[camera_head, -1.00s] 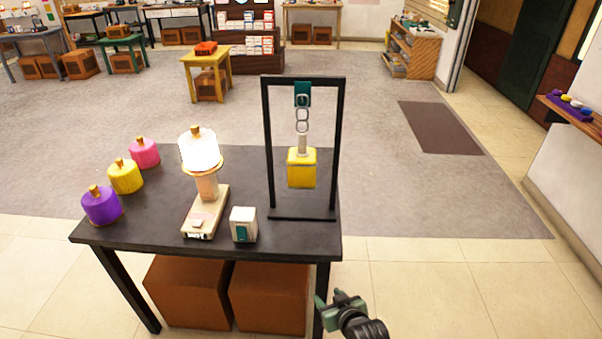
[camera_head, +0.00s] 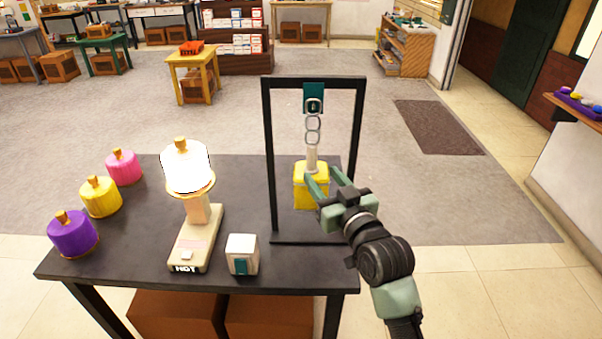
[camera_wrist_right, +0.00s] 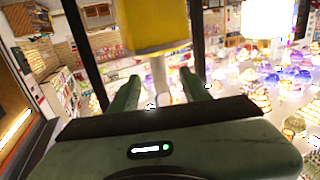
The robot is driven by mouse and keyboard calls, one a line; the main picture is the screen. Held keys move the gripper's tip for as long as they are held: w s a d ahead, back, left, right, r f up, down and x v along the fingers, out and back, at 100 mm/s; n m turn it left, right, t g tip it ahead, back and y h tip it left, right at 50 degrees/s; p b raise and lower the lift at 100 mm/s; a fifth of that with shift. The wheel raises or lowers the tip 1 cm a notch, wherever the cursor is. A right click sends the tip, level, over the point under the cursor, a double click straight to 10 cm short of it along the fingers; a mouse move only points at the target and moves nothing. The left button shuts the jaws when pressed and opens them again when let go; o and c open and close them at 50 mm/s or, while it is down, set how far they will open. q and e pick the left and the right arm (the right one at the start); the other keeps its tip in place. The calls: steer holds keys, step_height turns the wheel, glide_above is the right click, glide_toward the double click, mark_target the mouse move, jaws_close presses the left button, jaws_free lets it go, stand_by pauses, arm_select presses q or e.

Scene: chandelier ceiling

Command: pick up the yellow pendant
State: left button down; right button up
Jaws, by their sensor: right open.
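The yellow pendant (camera_head: 300,194) is a yellow block with a pale stem on top. It hangs by metal links from a teal clip (camera_head: 314,97) in a black frame (camera_head: 268,150) on the dark table. My right gripper (camera_head: 322,176) is open, with its fingers overlapping the pendant in the head view. In the right wrist view the open fingers (camera_wrist_right: 160,75) lie either side of the pale stem, with the yellow block (camera_wrist_right: 155,25) above them in the picture. I cannot tell whether they touch it. My left gripper is not in view.
The dark table (camera_head: 135,225) also holds a glowing lamp (camera_head: 186,168) on a pale base, a small white box (camera_head: 242,253), and purple (camera_head: 73,235), yellow (camera_head: 101,196) and pink (camera_head: 124,167) shades. The frame's right post stands close to my arm. Floor is open to the right.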

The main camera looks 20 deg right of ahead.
mark_target(314, 163)
steer(key=shift+w+r, duration=0.25)
steer(key=shift+w, duration=0.1)
steer(key=shift+w+r, duration=0.1)
steer(key=shift+w, duration=0.2)
steer(key=shift+w+a+p, duration=0.15)
steer(key=shift+w+p, duration=0.15)
steer(key=shift+w, duration=0.8)
steer(key=w, duration=0.3)
steer(key=shift+w+a+f, duration=0.1)
steer(key=shift+w+f, duration=0.25)
steer(key=shift+f, duration=0.05)
steer(key=shift+w, duration=0.2)
jaws_close()
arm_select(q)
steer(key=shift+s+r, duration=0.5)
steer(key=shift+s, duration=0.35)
arm_select(e)
steer(key=shift+r, duration=0.1)
